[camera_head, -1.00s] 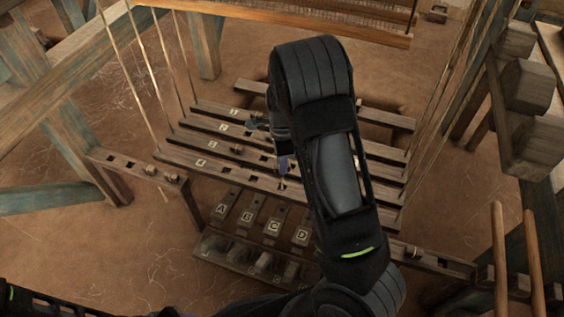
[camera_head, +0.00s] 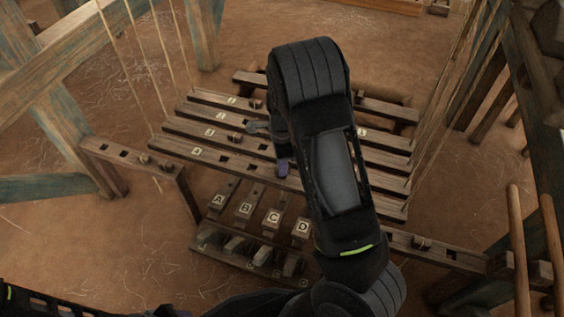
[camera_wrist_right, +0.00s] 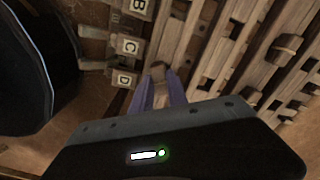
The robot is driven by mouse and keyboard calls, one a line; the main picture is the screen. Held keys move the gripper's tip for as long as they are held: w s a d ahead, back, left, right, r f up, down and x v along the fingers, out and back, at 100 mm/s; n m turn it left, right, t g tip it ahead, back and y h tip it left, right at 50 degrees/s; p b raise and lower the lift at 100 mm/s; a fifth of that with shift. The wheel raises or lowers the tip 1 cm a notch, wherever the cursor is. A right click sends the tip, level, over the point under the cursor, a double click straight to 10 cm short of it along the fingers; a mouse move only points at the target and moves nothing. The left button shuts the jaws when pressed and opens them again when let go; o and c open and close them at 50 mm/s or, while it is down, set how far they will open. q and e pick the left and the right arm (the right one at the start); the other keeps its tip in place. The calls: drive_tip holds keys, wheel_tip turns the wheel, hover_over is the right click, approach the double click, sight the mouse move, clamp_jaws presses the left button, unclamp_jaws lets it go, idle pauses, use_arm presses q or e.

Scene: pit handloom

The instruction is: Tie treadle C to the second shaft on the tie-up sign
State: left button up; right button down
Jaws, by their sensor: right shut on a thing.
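My right gripper (camera_head: 283,168) is by the nearest of the slotted wooden bars, the one with the lowest label (camera_head: 196,150). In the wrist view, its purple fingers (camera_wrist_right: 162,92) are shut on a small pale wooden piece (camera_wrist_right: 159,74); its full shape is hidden. Treadle C (camera_head: 274,221) lies in the lettered row, nearer me than the gripper, and also shows in the wrist view (camera_wrist_right: 129,46). The bar with the second label from the back (camera_head: 220,116) is behind the gripper; its label is too small to read surely. The tie-up sign and left gripper are not seen.
Treadles A (camera_head: 217,200), B (camera_head: 245,209) and D (camera_head: 303,226) flank C. Wooden pegs (camera_head: 235,137) stick up from the bars. Cords (camera_head: 133,60) run up at the left and right. A side rail (camera_head: 135,158) lies left. Open earth floor shows further left.

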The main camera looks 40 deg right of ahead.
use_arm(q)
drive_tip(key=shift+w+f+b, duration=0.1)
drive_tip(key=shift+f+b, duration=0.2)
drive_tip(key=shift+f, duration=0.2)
use_arm(e)
drive_tip(key=shift+f, duration=0.85)
drive_tip(key=c, duration=1.2)
unclamp_jaws()
drive_tip(key=shift+c, duration=0.2)
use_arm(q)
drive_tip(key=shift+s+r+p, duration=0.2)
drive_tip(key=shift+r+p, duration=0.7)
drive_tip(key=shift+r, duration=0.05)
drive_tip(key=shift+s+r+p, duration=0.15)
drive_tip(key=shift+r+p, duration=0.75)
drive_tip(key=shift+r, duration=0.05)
use_arm(e)
drive_tip(key=shift+r, duration=3.95)
use_arm(q)
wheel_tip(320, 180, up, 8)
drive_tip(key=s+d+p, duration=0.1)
drive_tip(key=p, duration=0.6)
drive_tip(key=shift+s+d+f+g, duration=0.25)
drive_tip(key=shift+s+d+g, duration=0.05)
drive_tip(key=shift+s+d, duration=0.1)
use_arm(e)
wheel_tip(320, 180, up, 7)
